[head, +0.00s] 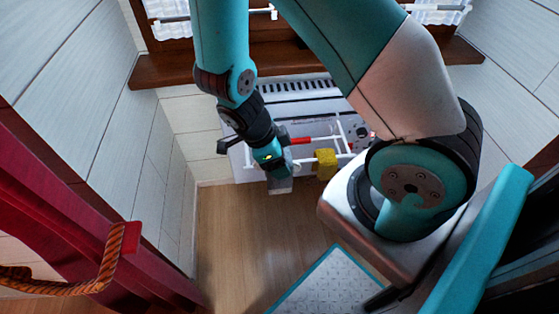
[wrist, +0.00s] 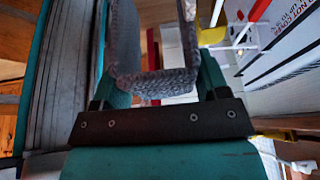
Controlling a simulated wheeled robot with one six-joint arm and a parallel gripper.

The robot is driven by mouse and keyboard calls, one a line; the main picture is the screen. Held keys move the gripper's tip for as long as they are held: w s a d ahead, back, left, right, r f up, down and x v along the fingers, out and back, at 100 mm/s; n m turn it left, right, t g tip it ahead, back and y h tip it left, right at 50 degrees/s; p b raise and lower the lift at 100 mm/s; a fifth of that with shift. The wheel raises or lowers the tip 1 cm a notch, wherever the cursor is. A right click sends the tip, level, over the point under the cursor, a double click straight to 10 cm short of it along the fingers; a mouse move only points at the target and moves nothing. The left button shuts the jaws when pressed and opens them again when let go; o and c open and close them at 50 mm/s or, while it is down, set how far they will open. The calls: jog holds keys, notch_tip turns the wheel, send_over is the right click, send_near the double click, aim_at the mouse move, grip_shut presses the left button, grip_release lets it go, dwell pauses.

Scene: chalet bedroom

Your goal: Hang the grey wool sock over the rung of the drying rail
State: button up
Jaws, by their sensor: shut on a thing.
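The grey wool sock (wrist: 152,82) is between the fingers of my gripper (head: 277,171), which is shut on it. In the wrist view its knitted cloth spans the fingers and rises on both sides. In the head view the sock (head: 279,186) shows as a pale grey patch below the fingers. The white drying rail (head: 345,157) is fixed in front of the wall heater, and my gripper is at its left part. My wrist hides some of the rail there. I cannot tell whether the sock touches or straddles a rung.
A yellow cloth (head: 326,164) hangs on the rail to the right of my gripper, and a red piece (head: 299,141) is just above. The heater (head: 300,88) stands under a wooden sill (head: 170,68). A red curtain (head: 95,240) is at left. The floor (head: 235,235) below is clear.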

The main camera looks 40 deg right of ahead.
jog(key=w+d+f+b, duration=0.2)
jog(key=w+d, duration=0.4)
jog(key=w, duration=0.3)
jog(key=shift+s+f+b, duration=0.15)
jog(key=shift+f+b, duration=1.95)
jog(key=shift+f, duration=1.05)
jog(key=shift+s+f+b, duration=0.1)
jog(key=shift+f+b, duration=1.95)
jog(key=shift+f, duration=1.1)
jog(key=o, duration=1)
